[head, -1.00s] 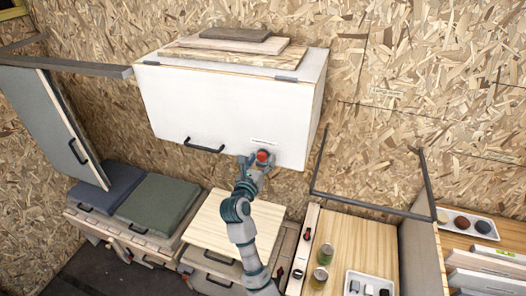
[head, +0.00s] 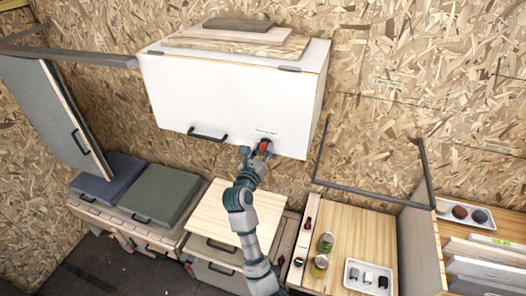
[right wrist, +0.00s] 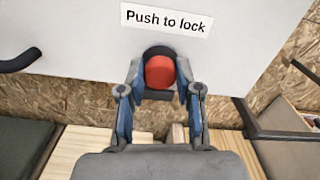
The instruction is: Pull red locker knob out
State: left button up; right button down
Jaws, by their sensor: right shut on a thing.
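The red knob (right wrist: 160,72) sits in a dark mount at the lower edge of the white locker (head: 225,95), just under a label (right wrist: 166,20) reading "Push to lock". In the head view the red knob (head: 264,146) shows at the locker's lower right. My right gripper (head: 259,150) reaches up to it from below. In the right wrist view its fingers (right wrist: 160,80) stand on both sides of the knob and are shut on it. The fingers partly hide the mount. My left gripper is not in view.
A black handle (head: 208,137) is on the locker front, left of the knob. Boards (head: 238,42) lie on top. Below are a wooden-topped drawer unit (head: 215,205), a counter with jars (head: 325,242) and a white tray (head: 368,264). A dark metal frame (head: 372,195) stands right.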

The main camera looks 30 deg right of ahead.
jog(key=shift+v, duration=0.95)
jog(key=c, duration=1.1)
grip_release()
jog(key=shift+w+a+f, duration=0.1)
jog(key=shift+a, duration=0.05)
jog(key=shift+c, duration=0.2)
jog(key=o, duration=0.4)
jog(key=shift+w+d+f, duration=0.1)
jog(key=shift+w+d, duration=0.05)
jog(key=shift+d, duration=0.05)
jog(key=shift+w+d+f, duration=0.1)
jog(key=shift+w+d, duration=0.1)
jog(key=shift+d, duration=0.05)
jog(key=shift+w+d+f, duration=0.1)
jog(key=shift+d, duration=0.35)
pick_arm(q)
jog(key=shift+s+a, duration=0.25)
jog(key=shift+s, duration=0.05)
pick_arm(e)
jog(key=shift+v, duration=3.35)
